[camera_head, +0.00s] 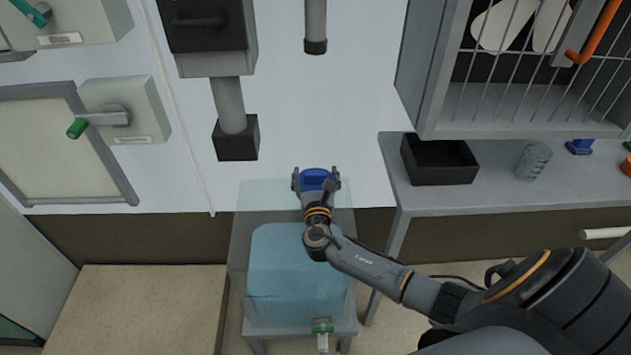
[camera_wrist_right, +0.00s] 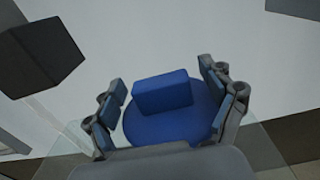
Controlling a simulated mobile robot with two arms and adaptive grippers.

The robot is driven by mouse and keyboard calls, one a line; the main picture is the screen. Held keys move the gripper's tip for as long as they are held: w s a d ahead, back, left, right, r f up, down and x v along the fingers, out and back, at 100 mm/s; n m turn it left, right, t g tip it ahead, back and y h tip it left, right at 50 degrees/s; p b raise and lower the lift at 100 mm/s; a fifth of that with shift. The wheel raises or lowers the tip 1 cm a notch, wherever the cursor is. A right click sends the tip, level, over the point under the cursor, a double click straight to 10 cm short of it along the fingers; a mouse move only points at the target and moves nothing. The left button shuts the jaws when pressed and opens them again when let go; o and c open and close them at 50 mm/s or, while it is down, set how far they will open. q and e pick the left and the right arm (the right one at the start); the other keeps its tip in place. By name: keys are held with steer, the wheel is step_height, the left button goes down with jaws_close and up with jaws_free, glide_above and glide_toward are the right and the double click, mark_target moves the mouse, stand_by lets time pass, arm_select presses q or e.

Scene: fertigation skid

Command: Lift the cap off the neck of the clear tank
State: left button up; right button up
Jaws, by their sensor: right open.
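The clear tank (camera_head: 296,270) stands on a low grey stand and holds light blue liquid. Its blue cap (camera_head: 316,179) is at the top of the tank, towards the wall. In the right wrist view the cap (camera_wrist_right: 172,112) is a round blue disc with a raised block grip. My right gripper (camera_head: 316,182) is open, with one finger on each side of the cap. In the wrist view, gaps show between the finger pads and the raised grip. The neck under the cap is hidden by the gripper and cap. My left gripper is not in view.
A grey bench (camera_head: 440,195) at the right carries a black bin (camera_head: 439,160) and a greenish jar (camera_head: 533,161). A barred cabinet (camera_head: 520,100) hangs above it. A grey pipe with a black end (camera_head: 233,139) comes down behind the tank.

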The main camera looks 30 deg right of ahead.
steer(key=c, duration=1.3)
